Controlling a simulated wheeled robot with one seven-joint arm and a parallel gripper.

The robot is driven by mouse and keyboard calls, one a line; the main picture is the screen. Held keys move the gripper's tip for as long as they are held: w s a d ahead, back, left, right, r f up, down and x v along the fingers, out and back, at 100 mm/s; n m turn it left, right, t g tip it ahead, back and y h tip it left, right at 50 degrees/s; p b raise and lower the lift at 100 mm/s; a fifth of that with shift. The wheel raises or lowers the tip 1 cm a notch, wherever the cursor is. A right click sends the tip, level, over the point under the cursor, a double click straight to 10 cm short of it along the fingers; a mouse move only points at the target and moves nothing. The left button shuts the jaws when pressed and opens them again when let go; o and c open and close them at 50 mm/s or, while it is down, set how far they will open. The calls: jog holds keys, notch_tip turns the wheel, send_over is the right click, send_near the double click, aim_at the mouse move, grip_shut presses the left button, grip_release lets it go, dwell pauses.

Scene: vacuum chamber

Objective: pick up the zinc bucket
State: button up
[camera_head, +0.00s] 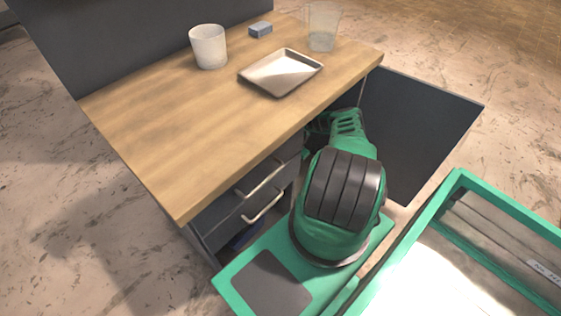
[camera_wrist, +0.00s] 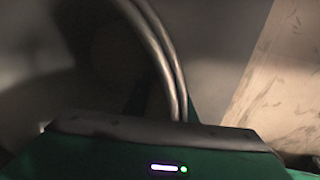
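No whole zinc bucket can be made out in either view. In the wrist view, a curved pair of grey metal rods (camera_wrist: 162,50) rises close in front of my gripper (camera_wrist: 160,140); it may be the bucket's handle, but I cannot tell for sure. Blurred grey surfaces lie behind it, in shadow. Only the dark and green housing of my gripper shows; its fingertips are hidden. In the head view, my green arm reaches down into the open side of the cabinet under the worktop, and its end is hidden.
Drawers with metal handles (camera_head: 262,178) are left of my arm. An open dark door (camera_head: 415,125) stands to its right.

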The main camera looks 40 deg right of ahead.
grip_shut()
jog(key=shift+w, duration=0.1)
dwell(1.2)
